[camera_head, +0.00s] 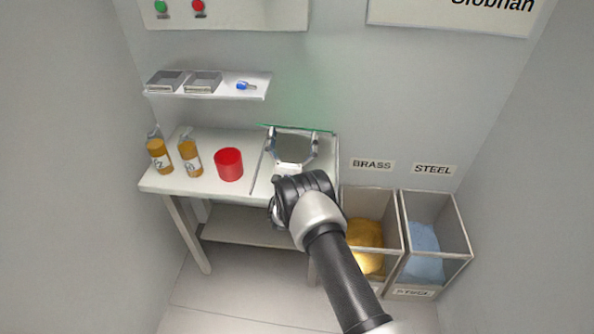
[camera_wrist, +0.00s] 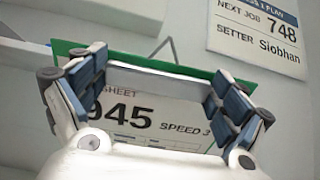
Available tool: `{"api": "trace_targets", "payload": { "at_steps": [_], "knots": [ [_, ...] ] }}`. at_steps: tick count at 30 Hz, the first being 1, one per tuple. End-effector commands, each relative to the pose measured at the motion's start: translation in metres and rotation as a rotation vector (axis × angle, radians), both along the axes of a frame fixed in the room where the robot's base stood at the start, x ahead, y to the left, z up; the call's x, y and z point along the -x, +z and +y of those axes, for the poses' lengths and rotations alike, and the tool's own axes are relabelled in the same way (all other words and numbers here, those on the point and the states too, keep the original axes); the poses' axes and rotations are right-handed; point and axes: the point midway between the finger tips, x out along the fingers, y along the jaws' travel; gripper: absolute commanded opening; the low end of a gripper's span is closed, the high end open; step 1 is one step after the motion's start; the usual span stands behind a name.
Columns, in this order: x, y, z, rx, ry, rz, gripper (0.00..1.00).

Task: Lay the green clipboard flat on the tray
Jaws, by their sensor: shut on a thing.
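The green clipboard (camera_head: 298,128) shows as a thin green edge, nearly edge-on, above the back right of the white table. In the wrist view the clipboard (camera_wrist: 70,47) is a green board with a white sheet reading 945 and SPEED 3. My gripper (camera_head: 292,134) is shut on it, with fingers at both sides, also seen in the wrist view (camera_wrist: 160,72). The board appears held above the tabletop. I cannot clearly make out the tray; a thin grey strip (camera_head: 257,172) on the table left of my gripper may be its edge. My arm and gripper hide the table's right part.
On the table (camera_head: 218,193) stand two amber bottles (camera_head: 159,155) (camera_head: 191,157) and a red cylinder (camera_head: 229,164). A wall shelf (camera_head: 225,94) holds two small grey bins and a blue item. Brass (camera_head: 367,205) and steel (camera_head: 432,205) bins stand right of the table.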

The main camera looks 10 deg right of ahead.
Motion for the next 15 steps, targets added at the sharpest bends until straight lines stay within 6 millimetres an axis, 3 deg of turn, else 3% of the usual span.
{"api": "trace_targets", "payload": {
  "at_steps": [8,9,15],
  "knots": [
    [0.0,0.0,0.0001,0.0,0.0,-0.004,0.45],
    [-0.0001,-0.001,0.0001,0.0,0.0,-0.001,0.92],
    [-0.0001,-0.0009,0.0,0.0,0.0,-0.001,1.0]
  ]
}}
